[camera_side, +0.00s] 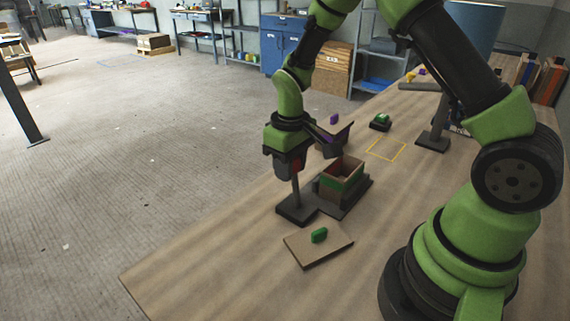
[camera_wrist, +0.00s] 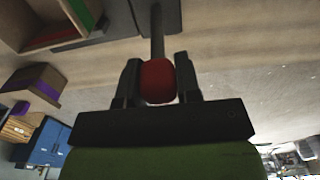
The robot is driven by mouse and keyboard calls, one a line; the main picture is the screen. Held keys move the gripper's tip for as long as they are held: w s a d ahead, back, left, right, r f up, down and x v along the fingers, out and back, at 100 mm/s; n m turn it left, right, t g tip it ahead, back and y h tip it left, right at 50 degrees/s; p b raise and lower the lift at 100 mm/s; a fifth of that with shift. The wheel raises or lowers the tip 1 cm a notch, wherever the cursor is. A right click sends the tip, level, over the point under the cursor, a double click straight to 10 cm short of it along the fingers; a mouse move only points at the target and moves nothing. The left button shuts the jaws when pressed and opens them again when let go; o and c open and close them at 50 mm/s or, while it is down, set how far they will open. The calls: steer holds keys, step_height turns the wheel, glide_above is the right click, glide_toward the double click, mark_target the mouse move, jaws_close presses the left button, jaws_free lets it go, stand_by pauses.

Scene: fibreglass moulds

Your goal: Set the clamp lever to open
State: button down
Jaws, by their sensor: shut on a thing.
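The clamp lever is a grey rod (camera_side: 295,190) rising from a dark base block (camera_side: 290,212), close to upright in the side view. In the wrist view its red knob (camera_wrist: 157,80) sits between the two fingers of my gripper (camera_wrist: 158,85), with the rod (camera_wrist: 157,32) running to the dark base. My gripper (camera_side: 291,168) points down over the rod's top and is shut on the knob. In the side view the jaws mostly hide the knob. A box (camera_side: 350,184) with a green band stands open-topped on a dark plate beside the base.
A flat brown lid (camera_side: 300,250) with a green handle (camera_side: 319,235) lies in front. Behind are a box with a purple knob (camera_side: 335,119), a green item (camera_side: 380,122) and a yellow outlined square (camera_side: 387,149). The table's left edge is close to the clamp.

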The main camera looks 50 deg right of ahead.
steer(key=shift+s+r, duration=0.1)
steer(key=shift+s, duration=1.85)
steer(key=shift+s+f, duration=0.2)
steer(key=shift+s, duration=0.35)
steer(key=shift+s+f, duration=0.15)
steer(key=shift+s, duration=0.45)
